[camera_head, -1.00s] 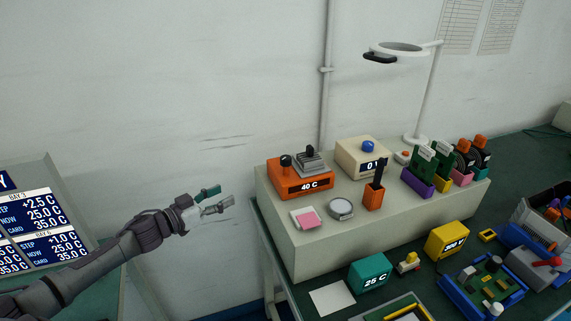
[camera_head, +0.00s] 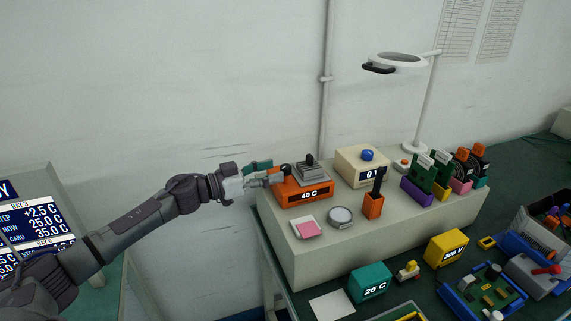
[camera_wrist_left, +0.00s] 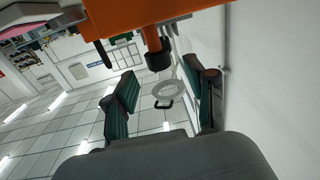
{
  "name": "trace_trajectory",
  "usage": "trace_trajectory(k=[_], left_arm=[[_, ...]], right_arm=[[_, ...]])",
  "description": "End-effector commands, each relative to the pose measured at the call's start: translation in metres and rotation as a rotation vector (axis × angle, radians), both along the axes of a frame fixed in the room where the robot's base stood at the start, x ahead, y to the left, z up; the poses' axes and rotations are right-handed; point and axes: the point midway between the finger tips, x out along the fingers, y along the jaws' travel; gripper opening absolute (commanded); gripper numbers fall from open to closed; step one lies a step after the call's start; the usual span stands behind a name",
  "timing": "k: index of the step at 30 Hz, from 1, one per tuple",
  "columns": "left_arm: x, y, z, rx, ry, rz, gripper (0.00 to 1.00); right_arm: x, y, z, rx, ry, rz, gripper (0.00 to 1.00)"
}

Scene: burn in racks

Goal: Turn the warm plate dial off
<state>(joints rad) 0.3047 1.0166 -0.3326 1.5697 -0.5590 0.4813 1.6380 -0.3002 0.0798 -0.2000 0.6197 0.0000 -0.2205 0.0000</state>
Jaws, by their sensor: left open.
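The warm plate (camera_head: 304,194) is an orange box with a "40 C" display, at the left end of a cream riser. A stepped grey metal block sits on its top. Its black dial (camera_head: 286,169) is at the left of the box top, partly hidden by my gripper in the head view. My left gripper (camera_head: 268,173) is open right at the dial. In the left wrist view the black dial (camera_wrist_left: 158,58) on its orange post sits between the spread green-padded fingers, a little beyond the tips; I cannot tell whether they touch. My right gripper is not in view.
On the cream riser (camera_head: 330,249) stand a pink pad (camera_head: 305,228), a round grey dish (camera_head: 340,217), an orange holder (camera_head: 373,205) and a cream box (camera_head: 362,165) with a blue knob. A teal "25 C" box (camera_head: 370,281) stands in front. The wall is close behind.

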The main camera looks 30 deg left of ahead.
Motion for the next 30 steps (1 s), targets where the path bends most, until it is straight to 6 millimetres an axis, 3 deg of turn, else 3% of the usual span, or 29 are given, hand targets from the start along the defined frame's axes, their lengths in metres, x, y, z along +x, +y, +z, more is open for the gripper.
trace_trajectory(k=[7, 20, 30], left_arm=[[0.030, -0.022, 0.002, -0.002, -0.001, 0.001, 0.56], [0.036, -0.028, -0.001, 0.001, 0.001, 0.001, 0.56], [0.036, -0.028, -0.001, 0.001, 0.001, 0.001, 0.00]], right_arm=[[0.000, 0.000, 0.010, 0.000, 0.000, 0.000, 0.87], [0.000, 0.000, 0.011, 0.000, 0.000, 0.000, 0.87], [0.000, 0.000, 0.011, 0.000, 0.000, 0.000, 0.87]])
